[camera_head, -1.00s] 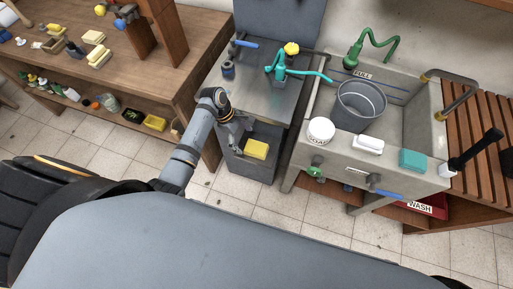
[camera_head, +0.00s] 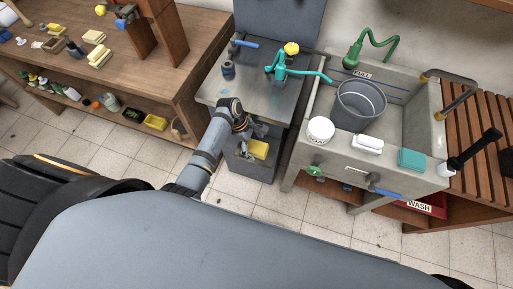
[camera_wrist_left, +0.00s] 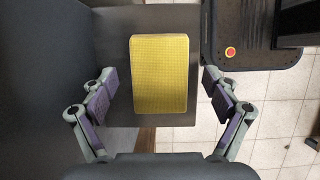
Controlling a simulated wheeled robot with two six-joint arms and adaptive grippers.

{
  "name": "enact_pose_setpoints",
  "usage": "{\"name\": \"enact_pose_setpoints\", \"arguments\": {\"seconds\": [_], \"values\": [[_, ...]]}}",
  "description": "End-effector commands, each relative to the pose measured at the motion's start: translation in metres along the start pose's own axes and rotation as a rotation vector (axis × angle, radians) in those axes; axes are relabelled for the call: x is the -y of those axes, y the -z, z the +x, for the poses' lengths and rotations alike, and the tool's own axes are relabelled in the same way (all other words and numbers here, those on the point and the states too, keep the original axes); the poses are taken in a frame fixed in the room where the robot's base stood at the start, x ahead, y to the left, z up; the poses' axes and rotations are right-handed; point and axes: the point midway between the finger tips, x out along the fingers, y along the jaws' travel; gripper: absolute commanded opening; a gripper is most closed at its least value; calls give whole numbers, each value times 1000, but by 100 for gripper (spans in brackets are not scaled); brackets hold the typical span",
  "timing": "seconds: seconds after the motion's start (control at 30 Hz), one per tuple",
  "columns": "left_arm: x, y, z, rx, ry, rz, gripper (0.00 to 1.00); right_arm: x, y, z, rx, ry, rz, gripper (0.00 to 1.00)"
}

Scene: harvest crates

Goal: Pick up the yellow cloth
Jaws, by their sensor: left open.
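The yellow cloth (camera_head: 258,149), a flat-sided yellow block in shape, lies on a dark grey surface low below the steel table. In the left wrist view the yellow cloth (camera_wrist_left: 159,70) is upright in the picture, ahead of the fingers. In the left wrist view my left gripper (camera_wrist_left: 159,88) is open, one finger on each side of the cloth, with gaps on both sides. My right gripper is not in view.
The steel table (camera_head: 213,93) overhangs the cloth's spot from behind. The stone sink (camera_head: 297,160) stands close on the right, with a grey bucket (camera_head: 361,104) in it. A wooden bench (camera_head: 185,80) stands at the left. Tiled floor is open in front.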

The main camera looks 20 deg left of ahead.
Motion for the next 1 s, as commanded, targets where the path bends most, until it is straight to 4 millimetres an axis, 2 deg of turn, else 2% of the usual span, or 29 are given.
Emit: {"name": "enact_pose_setpoints", "arguments": {"seconds": [0.53, 0.9, 0.97, 1.0], "values": [[0, 2, 3, 0, 0, 0, 88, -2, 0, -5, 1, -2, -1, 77], [0, 2, 3, 0, 0, 0, 39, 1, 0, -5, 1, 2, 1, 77], [0, 2, 3, 0, 0, 0, 31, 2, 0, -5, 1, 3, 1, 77], [0, 2, 3, 0, 0, 0, 30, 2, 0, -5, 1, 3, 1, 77]]}}
